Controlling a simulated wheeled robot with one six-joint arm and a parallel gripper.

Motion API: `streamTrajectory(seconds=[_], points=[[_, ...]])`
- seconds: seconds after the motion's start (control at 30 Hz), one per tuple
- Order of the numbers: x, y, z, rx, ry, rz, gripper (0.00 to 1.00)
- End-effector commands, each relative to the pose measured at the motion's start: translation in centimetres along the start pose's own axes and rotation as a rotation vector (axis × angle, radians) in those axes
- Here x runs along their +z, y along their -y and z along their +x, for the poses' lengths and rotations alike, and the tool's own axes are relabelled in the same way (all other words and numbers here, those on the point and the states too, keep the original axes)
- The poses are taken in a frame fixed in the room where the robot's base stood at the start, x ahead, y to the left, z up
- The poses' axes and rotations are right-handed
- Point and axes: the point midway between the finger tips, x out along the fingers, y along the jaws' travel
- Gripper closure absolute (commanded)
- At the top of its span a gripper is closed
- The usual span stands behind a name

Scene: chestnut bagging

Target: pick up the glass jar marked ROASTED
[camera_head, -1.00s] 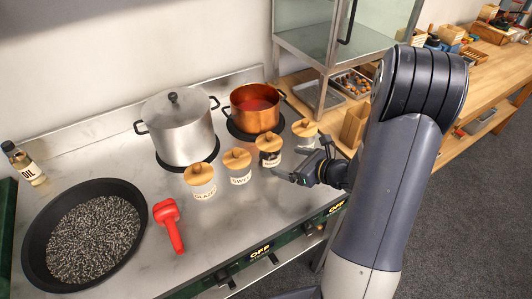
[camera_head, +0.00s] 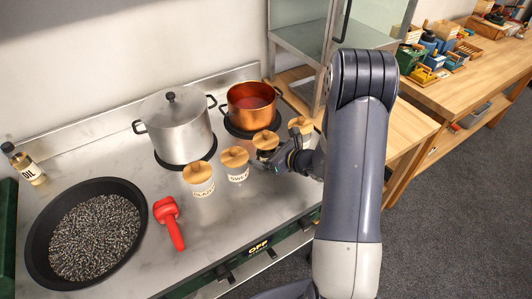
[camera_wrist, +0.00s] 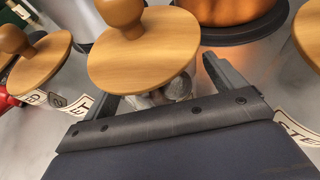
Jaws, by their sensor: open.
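Four wooden-lidded jars stand in a row on the steel cooktop. The third jar from the left (camera_head: 266,142) has dark contents; its label is hidden now, so I cannot read ROASTED on it. My gripper (camera_head: 284,158) is open beside this jar, on its right front side. In the wrist view, the jar's round lid (camera_wrist: 145,50) is close ahead, with dark lumps visible in the glass below. My gripper (camera_wrist: 160,88) has one finger at each side of that jar, not closed on it. I cannot tell whether they touch.
The SWEET jar (camera_head: 236,165) and GLAZE jar (camera_head: 199,181) stand to the left. A fourth jar (camera_head: 301,126) stands close on the right. A copper pot (camera_head: 253,105) and a steel pot (camera_head: 180,128) are behind. A red-handled tool (camera_head: 168,220) and a black pan (camera_head: 38,255) lie left.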

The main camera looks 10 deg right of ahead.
Motion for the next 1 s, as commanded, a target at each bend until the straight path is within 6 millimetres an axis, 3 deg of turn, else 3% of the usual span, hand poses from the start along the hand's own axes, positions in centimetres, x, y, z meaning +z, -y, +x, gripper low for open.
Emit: streamTrajectory(seconds=[0.77,1.0], points=[[0.02,0.00,-0.04,0.000,0.000,-0.001,0.69],[0.16,0.03,-0.06,0.000,0.002,-0.002,0.70]])
